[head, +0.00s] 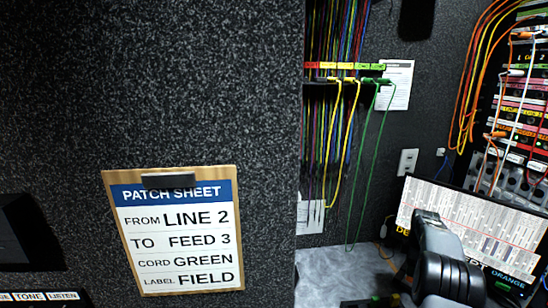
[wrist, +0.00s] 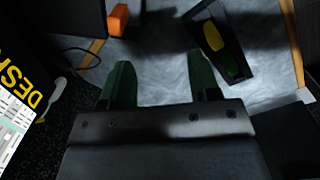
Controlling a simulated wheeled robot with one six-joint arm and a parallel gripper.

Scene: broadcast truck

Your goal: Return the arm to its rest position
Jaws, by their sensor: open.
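My gripper (wrist: 160,70) shows in the wrist view with its two dark green fingers apart and nothing between them. It is over a grey work surface (wrist: 160,50). My arm (head: 440,262) shows at the lower right of the head view, in front of a printed sheet panel. I cannot make out the fingers in the head view.
A dark tray (wrist: 237,72) holds yellow and green pieces; an orange block (wrist: 118,20) lies near the surface's edge. A patch sheet (head: 175,232) reads LINE 2 to FEED 3, green, FIELD. Coloured cords (head: 340,130) hang at the back; a corded patch bay (head: 520,110) stands right.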

